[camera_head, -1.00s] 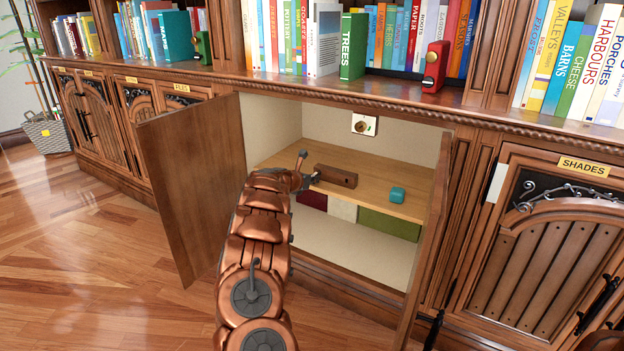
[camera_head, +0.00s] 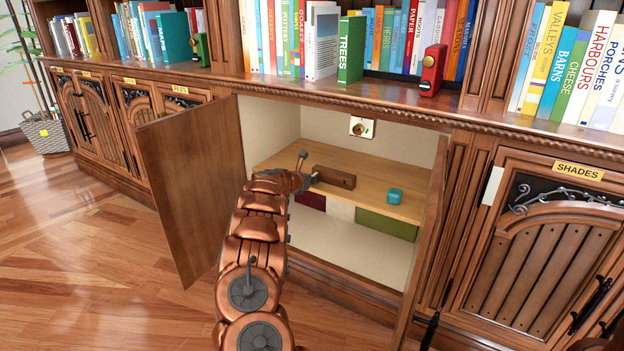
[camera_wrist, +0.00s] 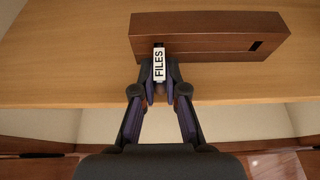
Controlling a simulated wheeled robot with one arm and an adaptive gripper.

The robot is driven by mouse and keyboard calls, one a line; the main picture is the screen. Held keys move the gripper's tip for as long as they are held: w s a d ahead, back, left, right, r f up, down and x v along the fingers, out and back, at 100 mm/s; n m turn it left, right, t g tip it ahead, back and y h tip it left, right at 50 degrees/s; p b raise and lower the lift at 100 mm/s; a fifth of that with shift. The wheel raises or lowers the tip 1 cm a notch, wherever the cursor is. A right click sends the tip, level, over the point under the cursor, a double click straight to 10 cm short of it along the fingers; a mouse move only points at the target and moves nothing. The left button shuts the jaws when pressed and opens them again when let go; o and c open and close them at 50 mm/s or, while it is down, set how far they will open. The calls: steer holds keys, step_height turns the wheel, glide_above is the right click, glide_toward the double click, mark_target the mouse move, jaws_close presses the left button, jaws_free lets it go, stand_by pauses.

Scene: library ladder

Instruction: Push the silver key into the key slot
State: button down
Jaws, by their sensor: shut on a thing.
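My gripper (camera_wrist: 160,93) is shut on a small piece with a white tag reading FILES (camera_wrist: 159,65), at the near face of a brown wooden block (camera_wrist: 210,30). The silver key cannot be made out apart from this tagged piece; any metal is hidden by the tag and fingers. The tag's far end meets the block's near face; how deep anything sits is hidden. A dark slot (camera_wrist: 255,46) shows at the right of that face. In the head view, my gripper (camera_head: 306,182) is at the left end of the block (camera_head: 334,178).
The block lies on a wooden shelf (camera_head: 365,200) inside an open cabinet. A teal box (camera_head: 395,196) sits to its right. A white plate with a brass fitting (camera_head: 361,127) is on the back wall. The open left door (camera_head: 190,185) stands beside my arm.

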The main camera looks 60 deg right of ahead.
steer(key=shift+d+r, duration=0.1)
steer(key=c, duration=1.1)
jaws_free()
steer(key=shift+c, duration=0.2)
steer(key=v, duration=1.2)
steer(key=shift+s, duration=0.1)
